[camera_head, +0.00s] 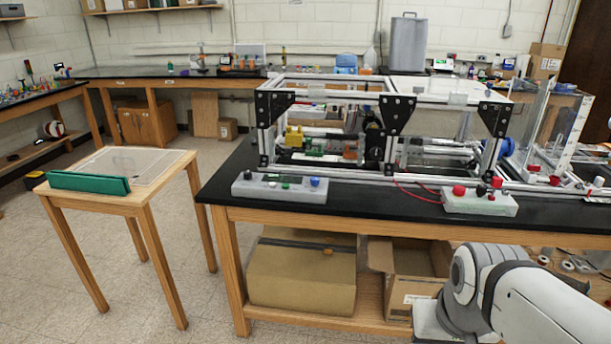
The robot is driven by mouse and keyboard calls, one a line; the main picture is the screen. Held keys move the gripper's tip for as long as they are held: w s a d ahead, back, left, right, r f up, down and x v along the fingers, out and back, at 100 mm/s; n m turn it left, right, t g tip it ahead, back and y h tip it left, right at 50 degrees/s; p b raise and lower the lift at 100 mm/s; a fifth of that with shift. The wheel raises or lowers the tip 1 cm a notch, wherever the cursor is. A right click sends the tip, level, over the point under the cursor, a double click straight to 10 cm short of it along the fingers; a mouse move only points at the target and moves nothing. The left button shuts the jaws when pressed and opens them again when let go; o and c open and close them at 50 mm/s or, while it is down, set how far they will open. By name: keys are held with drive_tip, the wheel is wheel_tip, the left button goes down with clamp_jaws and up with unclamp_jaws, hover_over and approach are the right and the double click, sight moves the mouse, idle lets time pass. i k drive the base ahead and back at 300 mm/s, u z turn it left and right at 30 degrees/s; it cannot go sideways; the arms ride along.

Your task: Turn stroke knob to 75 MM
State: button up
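The extrusion frame (396,120) stands on the black-topped bench, with white rails and black corner brackets. A grey control box (279,187) sits at its front left, with a blue knob (315,182), a green button and small dark parts. A second light control box (480,202) sits at the front right, with red knobs (459,191) and a black knob (481,190). I cannot read any label or MM scale, so I cannot tell which is the stroke knob or its setting. My white and grey arm shows at the lower right; my gripper is not in view.
A small wooden table (120,172) with a green bar (88,183) stands left, apart from the bench. Floor shows between them. A red cable (415,190) lies near the right box. Clear upright panels (555,120) stand at the bench's right. Cardboard boxes (300,275) fill the lower shelf.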

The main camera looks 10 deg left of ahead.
sight(314, 181)
drive_tip(key=u, duration=0.35)
drive_tip(key=i, duration=0.95)
drive_tip(key=z, duration=0.3)
